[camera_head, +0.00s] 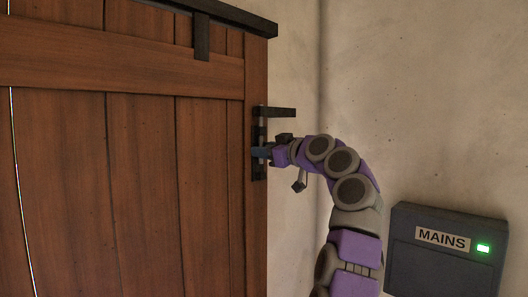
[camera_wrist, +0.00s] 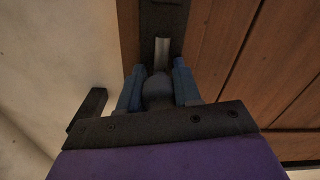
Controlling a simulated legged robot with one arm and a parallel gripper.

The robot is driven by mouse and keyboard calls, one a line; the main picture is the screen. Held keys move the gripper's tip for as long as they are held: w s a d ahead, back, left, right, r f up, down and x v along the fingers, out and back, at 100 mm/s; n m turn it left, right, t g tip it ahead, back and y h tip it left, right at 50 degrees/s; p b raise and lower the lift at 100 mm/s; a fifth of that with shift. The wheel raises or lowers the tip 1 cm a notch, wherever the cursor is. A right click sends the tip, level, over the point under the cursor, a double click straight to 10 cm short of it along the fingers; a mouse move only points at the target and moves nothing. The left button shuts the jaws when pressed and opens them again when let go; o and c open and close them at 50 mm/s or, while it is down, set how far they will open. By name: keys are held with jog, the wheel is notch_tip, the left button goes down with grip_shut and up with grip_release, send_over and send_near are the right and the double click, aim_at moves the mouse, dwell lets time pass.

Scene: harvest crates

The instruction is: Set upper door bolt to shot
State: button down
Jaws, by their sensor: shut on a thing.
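The upper door bolt is a dark upright plate (camera_head: 259,172) with a metal rod on the right edge of the brown wooden door (camera_head: 140,180). In the wrist view its grey rod (camera_wrist: 162,52) runs along the dark plate towards a rounded grey knob (camera_wrist: 157,88). My gripper (camera_head: 262,152) is at the bolt. In the wrist view its two blue fingers (camera_wrist: 158,92) are on either side of the knob, shut on it. The knob is hidden in the head view. I cannot tell how far the rod extends.
A dark bracket (camera_head: 280,112) sticks out to the right just above my gripper. A dark rail (camera_head: 230,15) runs along the door's top. A grey MAINS box (camera_head: 445,255) with a lit green light is on the wall at lower right. Bare wall (camera_head: 430,100) lies above it.

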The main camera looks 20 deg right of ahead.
jog(key=c, duration=1.2)
grip_release()
jog(key=shift+s+r, duration=0.1)
jog(key=shift+r, duration=0.25)
jog(key=o, duration=0.4)
jog(key=shift+d+f, duration=0.2)
jog(key=shift+d, duration=0.05)
jog(key=shift+s, duration=0.25)
jog(key=b+v, duration=0.5)
jog(key=v, duration=1.1)
jog(key=shift+s+d, duration=0.3)
jog(key=shift+s, duration=0.05)
jog(key=shift+f, duration=0.1)
